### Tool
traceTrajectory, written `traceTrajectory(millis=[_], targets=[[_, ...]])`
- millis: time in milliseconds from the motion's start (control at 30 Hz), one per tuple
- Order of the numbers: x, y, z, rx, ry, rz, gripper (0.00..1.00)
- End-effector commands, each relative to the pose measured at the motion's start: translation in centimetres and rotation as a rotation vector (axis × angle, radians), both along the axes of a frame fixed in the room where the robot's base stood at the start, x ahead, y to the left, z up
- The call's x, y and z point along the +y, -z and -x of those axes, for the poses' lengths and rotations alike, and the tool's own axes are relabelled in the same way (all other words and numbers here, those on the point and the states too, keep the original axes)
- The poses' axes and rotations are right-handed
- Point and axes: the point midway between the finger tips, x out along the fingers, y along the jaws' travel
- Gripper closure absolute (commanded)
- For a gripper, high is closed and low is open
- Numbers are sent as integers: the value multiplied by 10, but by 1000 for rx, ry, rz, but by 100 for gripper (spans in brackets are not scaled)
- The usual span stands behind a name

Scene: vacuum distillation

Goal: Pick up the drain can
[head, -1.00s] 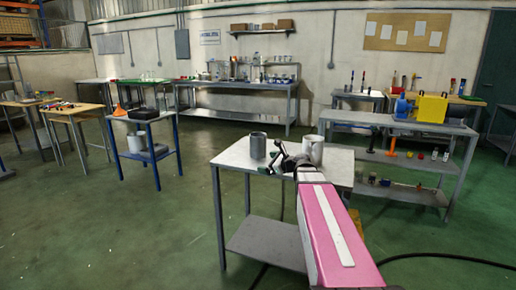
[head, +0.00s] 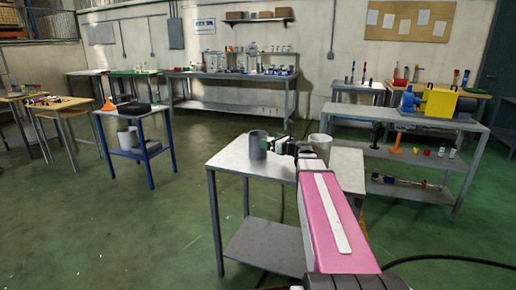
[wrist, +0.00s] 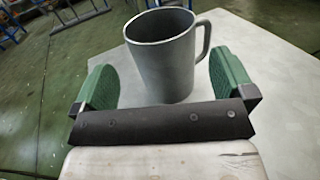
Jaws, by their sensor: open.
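A grey metal can (head: 258,146), which I take to be the drain can, stands upright near the left side of the small metal table (head: 226,163). In the wrist view this can (wrist: 162,62) is open-topped, with a handle on its right side. My gripper (head: 274,146) is right beside it in the head view. In the wrist view my gripper (wrist: 166,76) is open, with one green finger to the left of the can and the other to the right, near the handle. The can is just ahead, between the finger lines, and is not clasped.
A bench with a yellow machine (head: 440,103) is at the right. A blue-legged stand (head: 137,148) is at the left. Green floor (head: 110,235) is clear at the front left.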

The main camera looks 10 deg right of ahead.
Motion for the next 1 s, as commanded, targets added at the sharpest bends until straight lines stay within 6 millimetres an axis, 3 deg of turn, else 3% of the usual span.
traceTrajectory(millis=[400,500,767,1000], targets=[[1,58,-2,0,-1,0,0],[10,55,-15,-2,-2,1,0],[18,55,-24,-1,-1,2,0],[36,55,-49,-1,-2,2,0]])
